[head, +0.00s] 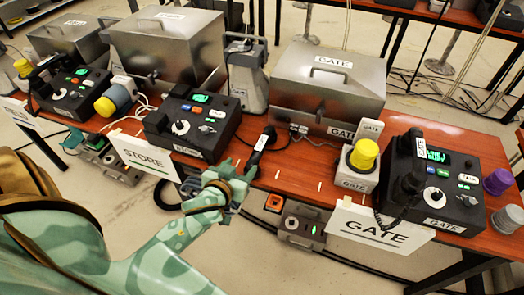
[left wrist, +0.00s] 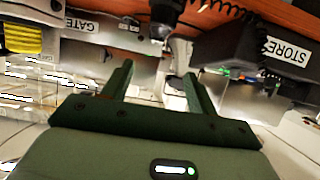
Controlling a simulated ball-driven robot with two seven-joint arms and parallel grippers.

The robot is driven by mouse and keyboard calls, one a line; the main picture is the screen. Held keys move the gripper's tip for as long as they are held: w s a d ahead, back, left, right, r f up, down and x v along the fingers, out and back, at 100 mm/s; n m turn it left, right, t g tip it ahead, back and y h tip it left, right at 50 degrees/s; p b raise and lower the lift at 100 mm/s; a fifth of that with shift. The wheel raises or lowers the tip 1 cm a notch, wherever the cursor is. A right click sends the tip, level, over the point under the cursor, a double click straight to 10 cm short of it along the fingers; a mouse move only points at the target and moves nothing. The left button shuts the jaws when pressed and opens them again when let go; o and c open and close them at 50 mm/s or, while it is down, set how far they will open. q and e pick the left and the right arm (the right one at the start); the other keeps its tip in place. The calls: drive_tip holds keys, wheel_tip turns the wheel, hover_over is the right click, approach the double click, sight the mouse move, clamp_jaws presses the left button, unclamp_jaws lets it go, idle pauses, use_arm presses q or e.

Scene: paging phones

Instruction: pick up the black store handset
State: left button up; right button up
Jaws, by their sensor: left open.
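The black store handset (head: 263,140) lies on the wooden table, to the right of the black store phone base (head: 195,122). It has a pale label, and its near end points toward my left gripper. My left gripper (head: 238,170) is open at the table's front edge, right by that near end. In the left wrist view, the handset (left wrist: 165,14) shows beyond the open fingers (left wrist: 158,85), roughly in line with the gap between them. Nothing shows between the fingers. Whether the gripper touches the handset cannot be told. My right gripper is not in view.
A STORE sign (head: 144,155) and a GATE sign (head: 378,232) hang at the table's front. The gate phone (head: 436,180) with its handset stands right, beside a yellow-knobbed box (head: 360,165). Metal boxes (head: 325,88) stand behind. A tall grey device (head: 246,80) stands behind the handset.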

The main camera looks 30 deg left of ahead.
use_arm(q)
drive_tip(key=b, duration=0.3)
approach(260, 146)
drive_tip(key=x, duration=0.5)
drive_tip(key=shift+s+a+f, duration=0.15)
drive_tip(key=shift+s+a, duration=0.05)
drive_tip(key=shift+a, duration=0.05)
drive_tip(key=b+x, duration=0.1)
drive_tip(key=x, duration=0.2)
drive_tip(key=b+x, duration=0.1)
drive_tip(key=shift+w+d+f+b, duration=0.2)
drive_tip(key=shift+w+f+b, duration=0.05)
drive_tip(key=shift+b, duration=0.1)
drive_tip(key=shift+w+a+f, duration=0.1)
drive_tip(key=shift+w, duration=0.3)
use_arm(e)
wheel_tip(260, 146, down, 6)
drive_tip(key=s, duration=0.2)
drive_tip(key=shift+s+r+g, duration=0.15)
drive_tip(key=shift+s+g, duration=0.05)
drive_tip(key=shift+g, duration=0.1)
use_arm(q)
drive_tip(key=shift+r, duration=0.2)
drive_tip(key=c, duration=1)
drive_tip(key=shift+c, duration=1.1)
drive_tip(key=shift+r, duration=0.1)
